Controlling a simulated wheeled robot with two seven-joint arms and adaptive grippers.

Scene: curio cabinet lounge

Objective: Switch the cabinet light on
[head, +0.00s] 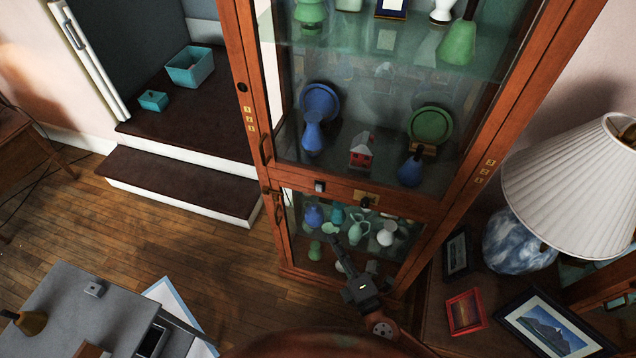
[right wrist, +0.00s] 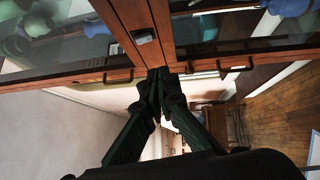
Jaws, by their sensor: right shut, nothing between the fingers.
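The tall wooden cabinet (head: 238,75) has glass doors above and below a middle rail. A small grey switch (head: 319,187) sits on that rail, left of a brass plate (head: 365,201) with a dark knob or key. The switch also shows in the right wrist view (right wrist: 145,37), on the wood beyond the fingertips. My right gripper (head: 333,241) is shut and empty, in front of the lower glass door and below the switch in the head view. In the right wrist view its fingertips (right wrist: 162,78) meet close to the rail, apart from the switch. My left gripper is not in view.
Vases and plates stand behind the glass. Dark handles (head: 265,150) stick out at the doors' left edge. A side table at right holds a lamp (head: 570,190) and picture frames (head: 545,325). A grey table (head: 75,300) stands at lower left. Open floor (head: 180,215) lies between.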

